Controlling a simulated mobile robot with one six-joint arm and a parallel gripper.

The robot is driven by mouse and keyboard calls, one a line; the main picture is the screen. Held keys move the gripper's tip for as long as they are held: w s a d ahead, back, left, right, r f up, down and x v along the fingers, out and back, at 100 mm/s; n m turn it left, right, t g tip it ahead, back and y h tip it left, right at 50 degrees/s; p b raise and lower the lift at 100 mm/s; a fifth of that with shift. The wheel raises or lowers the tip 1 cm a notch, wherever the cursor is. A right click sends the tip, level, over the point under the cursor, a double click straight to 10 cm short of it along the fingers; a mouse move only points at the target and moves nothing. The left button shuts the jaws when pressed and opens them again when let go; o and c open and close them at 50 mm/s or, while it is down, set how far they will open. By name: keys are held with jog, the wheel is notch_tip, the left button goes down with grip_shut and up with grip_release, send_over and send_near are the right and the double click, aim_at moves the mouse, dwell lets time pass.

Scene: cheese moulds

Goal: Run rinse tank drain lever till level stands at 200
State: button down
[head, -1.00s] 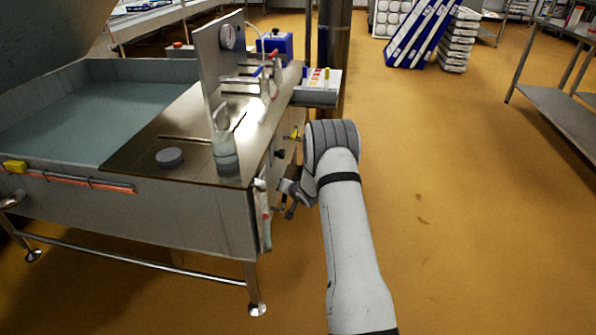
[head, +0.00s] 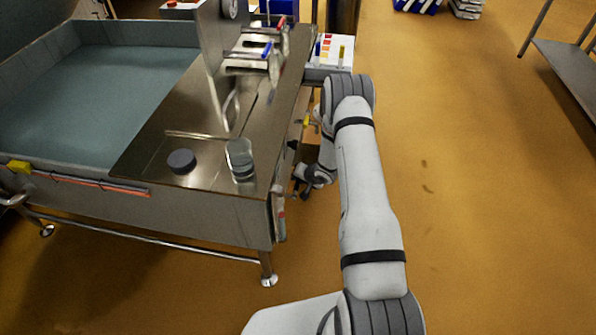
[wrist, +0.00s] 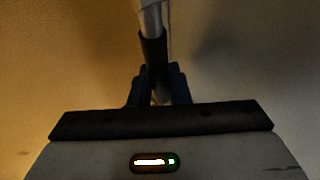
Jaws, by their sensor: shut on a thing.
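The rinse tank (head: 130,60) stands at left, with grey-blue liquid in its open basin. In the wrist view a metal lever with a dark sleeve (wrist: 153,50) runs down between my fingers. My gripper (wrist: 158,88) is shut on this lever. In the head view my gripper (head: 300,182) is low beside the tank's right end, and the lever there is mostly hidden by my wrist. A narrow upright strip with red marks (head: 279,212), perhaps the level gauge, is on the tank's near right corner. Its figures are too small to read.
The steel top (head: 215,120) carries a dark round puck (head: 181,161), a clear beaker (head: 240,160) and a tap unit. A yellow handle (head: 306,121) sticks out behind my gripper. The floor at right is open up to a steel table (head: 570,75).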

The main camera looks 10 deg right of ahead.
jog(key=shift+d, duration=0.1)
jog(key=c, duration=1.6)
grip_release()
jog(key=shift+w+f, duration=0.15)
jog(key=shift+c, duration=0.2)
jog(key=v, duration=0.8)
jog(key=shift+p, duration=0.4)
